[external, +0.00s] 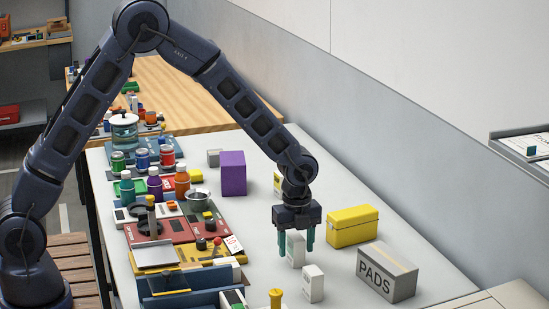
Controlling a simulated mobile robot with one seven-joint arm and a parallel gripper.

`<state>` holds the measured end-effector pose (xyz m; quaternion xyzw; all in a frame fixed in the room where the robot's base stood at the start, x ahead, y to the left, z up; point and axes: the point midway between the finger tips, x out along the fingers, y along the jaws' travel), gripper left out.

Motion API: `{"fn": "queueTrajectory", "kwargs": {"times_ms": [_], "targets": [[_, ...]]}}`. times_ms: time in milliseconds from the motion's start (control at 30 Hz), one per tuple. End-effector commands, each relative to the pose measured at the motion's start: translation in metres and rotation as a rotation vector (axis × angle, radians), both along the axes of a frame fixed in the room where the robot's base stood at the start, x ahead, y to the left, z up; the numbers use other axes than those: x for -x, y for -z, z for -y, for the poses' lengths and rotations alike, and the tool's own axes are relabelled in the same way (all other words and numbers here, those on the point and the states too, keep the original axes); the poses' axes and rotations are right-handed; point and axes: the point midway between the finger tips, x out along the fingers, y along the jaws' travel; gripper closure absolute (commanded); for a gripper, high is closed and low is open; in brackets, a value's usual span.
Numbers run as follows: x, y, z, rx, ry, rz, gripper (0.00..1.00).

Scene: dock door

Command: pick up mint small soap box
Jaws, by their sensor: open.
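My gripper (296,246) points straight down over the right part of the white table, with its two teal fingers apart. A small pale upright box (297,251) shows between the fingers in this view. A second small pale upright box (313,284) stands just in front of it. Both look near white, so I cannot tell which one is the mint soap box. I cannot tell whether the fingers touch the first box, and its upper part is close under the gripper body.
A yellow case (352,228) and a grey box marked PADS (386,274) stand to the right. A purple box (233,174) stands behind left. Trays with bottles, jars and parts fill the table's left side. A yellow-topped object (276,298) stands at the front.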

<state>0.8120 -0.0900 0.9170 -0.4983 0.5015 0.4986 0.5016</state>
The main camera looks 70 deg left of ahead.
Motion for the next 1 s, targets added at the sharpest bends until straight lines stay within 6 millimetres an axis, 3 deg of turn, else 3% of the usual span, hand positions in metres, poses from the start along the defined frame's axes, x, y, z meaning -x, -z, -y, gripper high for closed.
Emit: {"fn": "queueTrajectory", "kwargs": {"times_ms": [267,500,533,833,1000], "targets": [[0.0,0.005,0.0,0.0,0.0,0.001,0.45],[0.0,0.005,0.0,0.0,0.0,0.001,0.93],[0.0,0.005,0.0,0.0,0.0,0.001,0.96],[-0.001,0.002,0.0,0.0,-0.001,0.002,0.96],[-0.001,-0.017,-0.001,0.0,-0.002,0.005,0.96]]}}
